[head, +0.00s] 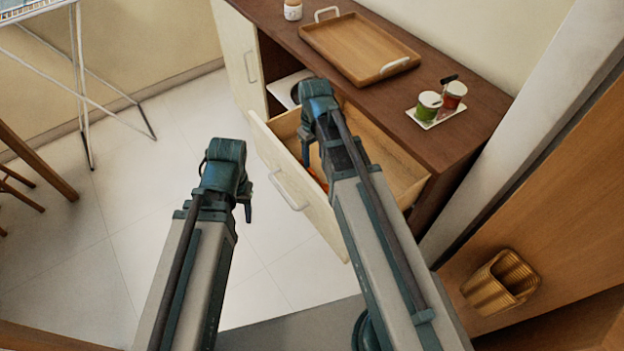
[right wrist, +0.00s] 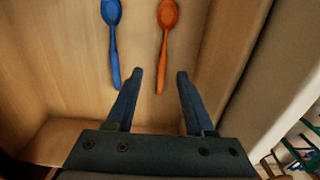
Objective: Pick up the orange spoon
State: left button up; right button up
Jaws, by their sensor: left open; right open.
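The orange spoon (right wrist: 163,45) lies in the open drawer (head: 404,177). In the right wrist view its bowl is at the top and its handle points down between my right fingertips. In the head view only a small orange bit (head: 318,182) shows beside my right arm. My right gripper (right wrist: 160,72) is open and empty, with the handle's end between its fingertips in the picture; I cannot tell how far above it they are. My left gripper (head: 246,207) is outside the drawer, over the floor, and is open; its fingers are mostly hidden.
A blue spoon (right wrist: 112,42) lies left of the orange one. On the cabinet top (head: 447,153) are a wooden tray (head: 355,50), a small white tray (head: 425,121) with two jars, and a white jar (head: 293,10). A basket (head: 500,283) is at right.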

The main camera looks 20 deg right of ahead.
aim_at(312, 171)
jog(key=shift+f, duration=0.4)
jog(key=f+b, duration=0.5)
jog(key=shift+w+a+f, duration=0.15)
jog(key=shift+a, duration=0.15)
grip_shut()
